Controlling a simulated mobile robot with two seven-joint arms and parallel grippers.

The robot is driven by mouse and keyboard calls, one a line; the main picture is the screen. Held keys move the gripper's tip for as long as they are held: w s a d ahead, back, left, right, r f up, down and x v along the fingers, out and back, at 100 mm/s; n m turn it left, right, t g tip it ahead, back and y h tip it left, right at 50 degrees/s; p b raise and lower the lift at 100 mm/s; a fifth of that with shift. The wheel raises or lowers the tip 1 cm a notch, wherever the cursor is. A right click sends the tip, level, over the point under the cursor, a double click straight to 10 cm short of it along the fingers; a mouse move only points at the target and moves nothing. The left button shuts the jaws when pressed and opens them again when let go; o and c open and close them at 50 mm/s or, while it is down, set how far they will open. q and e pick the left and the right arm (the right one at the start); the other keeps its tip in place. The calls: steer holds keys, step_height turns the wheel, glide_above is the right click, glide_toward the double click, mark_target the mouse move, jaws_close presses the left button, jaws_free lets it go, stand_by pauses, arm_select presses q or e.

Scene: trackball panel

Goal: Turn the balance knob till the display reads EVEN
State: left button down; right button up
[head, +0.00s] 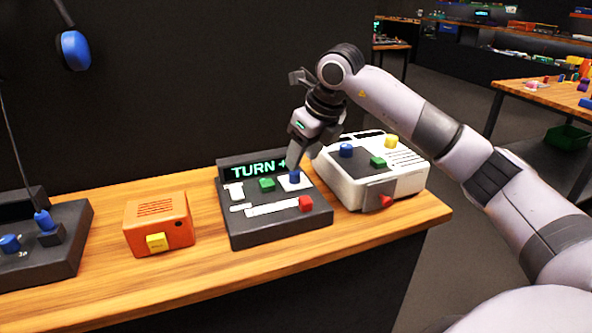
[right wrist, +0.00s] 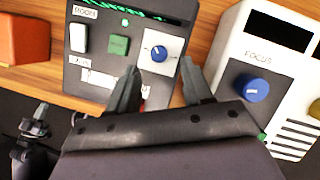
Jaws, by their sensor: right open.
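The dark control panel (head: 277,230) stands on the wooden bench. My right gripper (head: 293,163) is open and empty, close above the knob and pointing down. In the right wrist view the knob appears beyond and between the fingers (right wrist: 160,80). My left gripper is not in view.
The panel also has a white rocker (head: 236,192), a green button (head: 266,184) and a red slider (head: 306,203). A white device (head: 405,188) with a larger blue knob (right wrist: 250,88) stands close right. An orange box (head: 150,220) is left.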

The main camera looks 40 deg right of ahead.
mark_target(295, 174)
steer(key=shift+x, duration=2.35)
steer(key=shift+a, duration=0.1)
jaws_close()
steer(key=m+h+p, duration=0.1)
steer(key=m, duration=0.1)
steer(key=shift+a+m, duration=0.1)
steer(key=shift+m, duration=0.3)
steer(key=shift+a+m+h, duration=0.15)
steer(key=shift+m+h, duration=0.65)
steer(key=shift+m, duration=1.2)
steer(key=shift+p, duration=0.3)
